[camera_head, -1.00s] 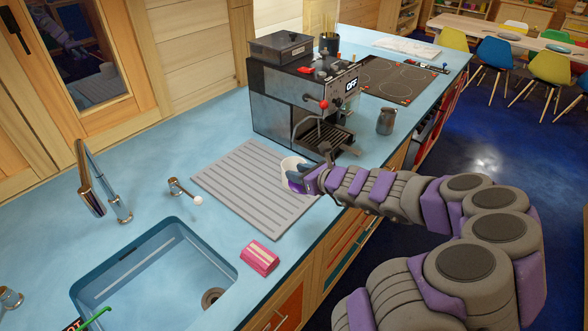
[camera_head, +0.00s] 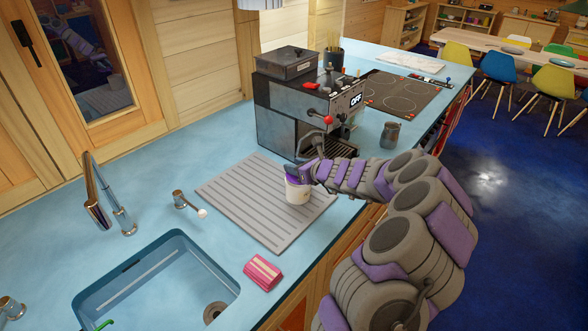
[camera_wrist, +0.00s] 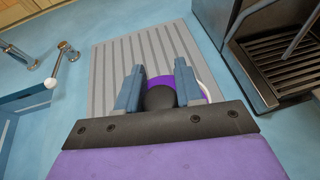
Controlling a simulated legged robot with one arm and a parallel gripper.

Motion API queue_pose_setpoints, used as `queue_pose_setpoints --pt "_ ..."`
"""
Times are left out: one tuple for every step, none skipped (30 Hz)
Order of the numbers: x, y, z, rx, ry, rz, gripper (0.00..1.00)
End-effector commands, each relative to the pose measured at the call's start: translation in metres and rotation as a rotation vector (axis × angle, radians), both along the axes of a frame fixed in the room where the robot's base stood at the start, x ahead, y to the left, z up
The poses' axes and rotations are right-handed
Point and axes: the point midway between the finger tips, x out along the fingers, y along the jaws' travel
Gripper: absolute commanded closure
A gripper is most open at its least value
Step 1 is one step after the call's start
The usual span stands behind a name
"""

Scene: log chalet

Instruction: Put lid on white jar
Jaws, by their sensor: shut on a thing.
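The white jar (camera_head: 298,194) stands upright on the grey ribbed mat (camera_head: 245,195). My gripper (camera_head: 298,172) is right over the jar's mouth and hides much of its top. In the wrist view, the fingers of my gripper (camera_wrist: 159,88) are shut on a purple lid (camera_wrist: 155,80) with a dark round knob (camera_wrist: 160,98). A piece of the jar's white rim (camera_wrist: 206,89) shows beyond the right finger, so the lid looks off to one side of the jar. I cannot tell whether the lid touches the rim.
The coffee machine (camera_head: 292,112) stands just behind the jar. A grey pitcher (camera_head: 390,135) is to the right. The left part of the mat is clear.

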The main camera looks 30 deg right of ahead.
Motion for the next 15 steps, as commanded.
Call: queue_pose_setpoints --pt "0.009 -0.003 -0.004 -0.005 0.003 0.002 0.95" --pt "0.014 -0.005 -0.003 -0.005 0.001 0.003 0.95" --pt "0.019 -0.008 -0.004 -0.004 0.001 0.001 0.95" --pt "0.022 -0.010 -0.004 -0.004 0.001 0.001 0.95" --pt "0.025 -0.011 -0.004 -0.003 0.002 0.000 0.95" --pt "0.029 -0.012 -0.004 -0.002 0.001 0.000 0.95" --pt "0.031 -0.013 -0.004 -0.002 0.001 0.000 0.95" --pt "0.033 -0.014 -0.004 -0.002 0.000 0.000 0.95" --pt "0.035 -0.014 -0.003 -0.002 -0.001 0.001 0.95" --pt "0.035 -0.014 -0.004 -0.002 -0.001 0.001 0.95" --pt "0.036 -0.014 -0.004 0.000 -0.002 0.001 0.95" --pt "0.036 -0.014 -0.007 0.001 -0.002 0.001 0.95" --pt "0.036 -0.014 -0.009 0.002 -0.002 0.001 0.95" --pt "0.036 -0.014 -0.013 0.003 -0.001 0.001 0.95" --pt "0.036 -0.014 -0.019 0.003 0.000 0.001 0.95"
